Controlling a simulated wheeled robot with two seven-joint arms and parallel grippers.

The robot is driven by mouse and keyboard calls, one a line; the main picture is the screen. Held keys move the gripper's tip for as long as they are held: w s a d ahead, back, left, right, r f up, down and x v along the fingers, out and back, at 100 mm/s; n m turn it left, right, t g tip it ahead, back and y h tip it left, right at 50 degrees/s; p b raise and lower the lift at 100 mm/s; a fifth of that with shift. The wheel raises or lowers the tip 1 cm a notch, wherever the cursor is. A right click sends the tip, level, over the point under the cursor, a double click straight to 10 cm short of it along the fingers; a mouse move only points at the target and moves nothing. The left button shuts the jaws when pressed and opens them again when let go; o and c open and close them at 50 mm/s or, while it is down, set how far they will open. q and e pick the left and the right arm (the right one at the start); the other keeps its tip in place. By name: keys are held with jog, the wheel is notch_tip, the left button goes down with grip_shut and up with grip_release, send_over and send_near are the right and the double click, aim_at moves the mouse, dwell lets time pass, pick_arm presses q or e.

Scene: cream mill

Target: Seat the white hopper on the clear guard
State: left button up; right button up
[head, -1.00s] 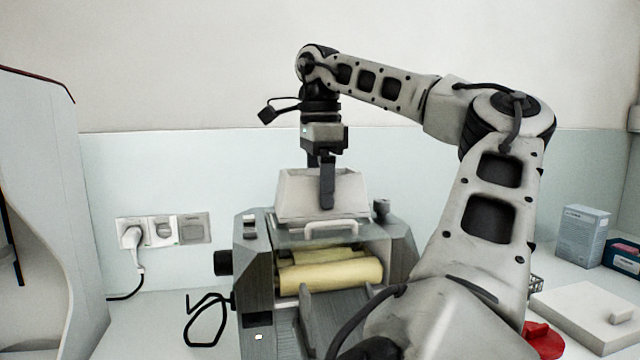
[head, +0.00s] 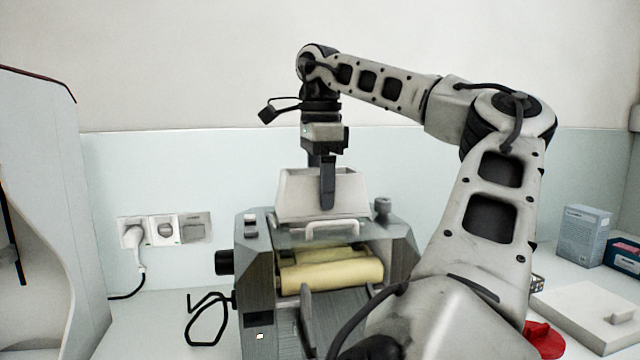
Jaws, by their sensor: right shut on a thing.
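The white hopper (head: 295,196) is upright over the top of the grey mill (head: 255,270). My right gripper (head: 327,200) comes down from above and is shut on the hopper's wall, with one dark finger showing on its front face. The clear guard (head: 345,238) lies just below the hopper, above the yellow rollers (head: 332,275), with a pale handle (head: 331,227) at its front. I cannot tell whether the hopper touches the guard. My left gripper is not in view.
Wall sockets (head: 164,231) with a plug and black cable are left of the mill. At the right are a blue-grey box (head: 584,236), a white lidded box (head: 585,312) and a red object (head: 544,340). A grey-white panel stands at the far left.

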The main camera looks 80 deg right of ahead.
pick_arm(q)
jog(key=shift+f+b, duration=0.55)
pick_arm(e)
jog(key=shift+f, duration=0.75)
dwell(1.0)
jog(key=o, duration=1.1)
notch_tip(320, 180, up, 5)
jog(key=shift+f+p, duration=0.2)
jog(key=shift+p, duration=0.4)
pick_arm(q)
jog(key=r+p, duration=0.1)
jog(key=p, duration=0.1)
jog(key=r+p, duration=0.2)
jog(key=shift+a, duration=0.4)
pick_arm(e)
notch_tip(320, 180, up, 12)
jog(key=shift+f, duration=0.25)
